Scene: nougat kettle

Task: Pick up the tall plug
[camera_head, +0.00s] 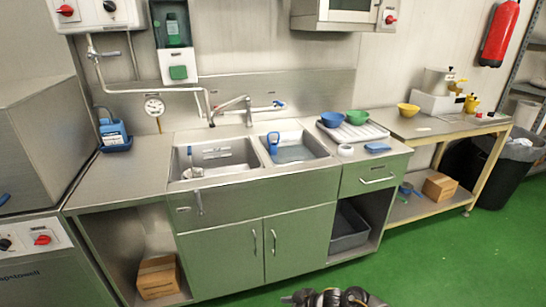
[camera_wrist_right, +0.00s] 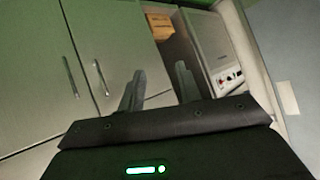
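The steel double sink has a left basin (camera_head: 215,158) and a right basin (camera_head: 293,148). A slim upright piece with a bluish top (camera_head: 190,156) stands at the left side of the left basin, with a pale piece at its foot. It may be the tall plug, but it is too small to tell. A blue jug-like item (camera_head: 273,142) is in the right basin. My right gripper (camera_wrist_right: 157,86) is open and empty in the right wrist view, in front of the cupboard doors and away from the basins. My left gripper is not in view.
A faucet (camera_head: 232,107) rises behind the basins. A drainboard (camera_head: 352,131) with blue and green bowls stands right of them. A blue container (camera_head: 114,134) sits on the left counter. Cupboard doors (camera_head: 225,255) close the front below. The counter's left part is mostly clear.

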